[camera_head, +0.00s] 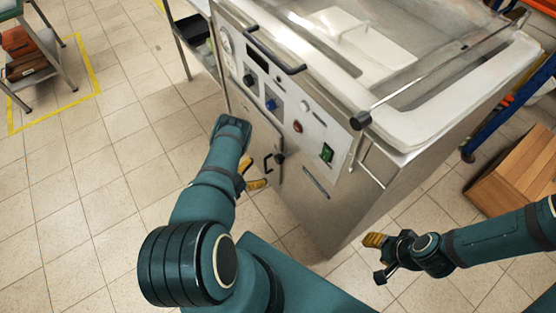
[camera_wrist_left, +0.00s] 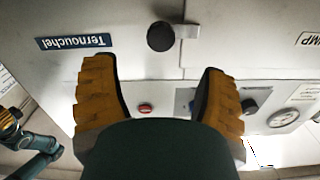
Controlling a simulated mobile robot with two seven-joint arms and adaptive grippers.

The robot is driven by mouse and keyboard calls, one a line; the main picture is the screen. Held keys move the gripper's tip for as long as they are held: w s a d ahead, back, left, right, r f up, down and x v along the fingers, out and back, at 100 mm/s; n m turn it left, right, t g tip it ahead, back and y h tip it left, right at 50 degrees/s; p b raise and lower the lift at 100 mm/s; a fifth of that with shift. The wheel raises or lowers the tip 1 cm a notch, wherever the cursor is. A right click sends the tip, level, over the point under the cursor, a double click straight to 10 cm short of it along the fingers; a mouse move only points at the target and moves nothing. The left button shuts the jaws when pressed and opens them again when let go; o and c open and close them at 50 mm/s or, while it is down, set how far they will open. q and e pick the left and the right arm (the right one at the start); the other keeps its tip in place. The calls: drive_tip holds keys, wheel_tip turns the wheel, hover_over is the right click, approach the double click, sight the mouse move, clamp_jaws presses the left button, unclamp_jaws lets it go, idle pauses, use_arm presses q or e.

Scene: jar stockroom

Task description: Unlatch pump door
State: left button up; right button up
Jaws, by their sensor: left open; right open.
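The steel machine has a lower front with a seam. In the left wrist view, a round black latch knob (camera_wrist_left: 160,37) on a small metal tab sits at that seam, and the pump door (camera_wrist_left: 265,40) with a partly cut-off "PUMP" label lies to its right. The knob also shows in the head view (camera_head: 280,158). My left gripper (camera_head: 252,176) is open and empty in front of the lower panel. In the wrist view its yellow fingers (camera_wrist_left: 155,70) stand either side of the knob's line, apart from it.
A control panel (camera_head: 285,105) with knobs and a green switch is above the latch. A dark bar handle (camera_head: 275,50) and a lid bar (camera_head: 440,72) project from the machine. A wooden crate (camera_head: 515,175) stands at right.

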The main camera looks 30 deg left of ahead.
sight(276, 160)
use_arm(q)
drive_tip(key=b+x, duration=0.2)
drive_tip(key=x, duration=0.6)
drive_tip(key=shift+w, duration=0.15)
drive_tip(key=shift+w+d, duration=0.3)
drive_tip(key=shift+w, duration=0.35)
drive_tip(key=shift+c, duration=0.3)
drive_tip(key=c, duration=1.2)
